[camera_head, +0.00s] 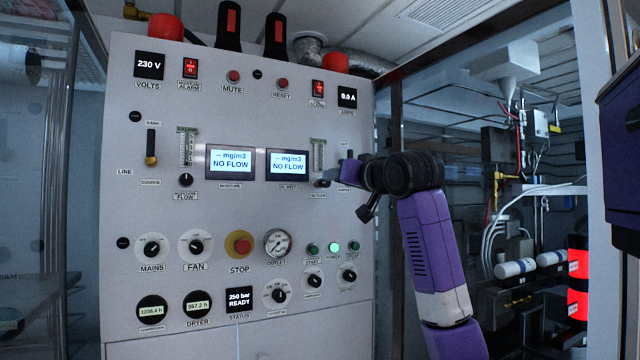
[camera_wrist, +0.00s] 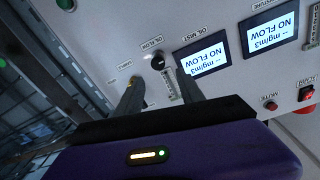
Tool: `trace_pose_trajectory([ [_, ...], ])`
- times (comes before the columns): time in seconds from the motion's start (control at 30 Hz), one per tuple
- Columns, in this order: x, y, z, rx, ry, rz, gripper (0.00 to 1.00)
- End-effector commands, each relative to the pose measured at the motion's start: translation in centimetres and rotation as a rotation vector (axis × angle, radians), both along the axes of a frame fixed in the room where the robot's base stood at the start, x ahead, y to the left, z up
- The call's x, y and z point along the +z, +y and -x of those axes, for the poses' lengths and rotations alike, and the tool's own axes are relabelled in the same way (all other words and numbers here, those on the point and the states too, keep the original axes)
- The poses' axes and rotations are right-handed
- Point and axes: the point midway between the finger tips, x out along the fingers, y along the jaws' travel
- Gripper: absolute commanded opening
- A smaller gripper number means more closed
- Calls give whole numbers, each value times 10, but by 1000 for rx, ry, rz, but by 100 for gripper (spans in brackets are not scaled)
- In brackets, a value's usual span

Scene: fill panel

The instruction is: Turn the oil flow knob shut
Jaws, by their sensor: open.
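The oil flow knob (camera_head: 321,183) is a small dark knob on the grey panel, below a clear flow tube and left of my gripper. In the wrist view the black knob (camera_wrist: 158,62) has a white mark and sits by its OIL FLOW label. My gripper (camera_wrist: 160,78) is open and empty. Its two fingers point at the panel, one on either side of the knob in the picture. Whether the tips are level with the knob or short of it, I cannot tell. In the head view my gripper (camera_head: 352,172) is in front of the panel, its fingers partly hidden.
The oil mist display (camera_head: 287,165) reads NO FLOW, left of the knob. The moisture flow knob (camera_head: 186,180) is farther left. A red stop button (camera_head: 239,245), a gauge (camera_head: 278,243) and several knobs lie below. A lever by the SAMPLE label is mostly hidden by my gripper.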

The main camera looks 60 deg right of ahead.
Motion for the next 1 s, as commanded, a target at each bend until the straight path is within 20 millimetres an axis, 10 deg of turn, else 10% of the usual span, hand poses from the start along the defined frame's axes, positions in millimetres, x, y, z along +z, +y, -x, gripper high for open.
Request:
trace_pose_trajectory([
  [1.0,-5,-44,-64,-2,8,-24,45],
])
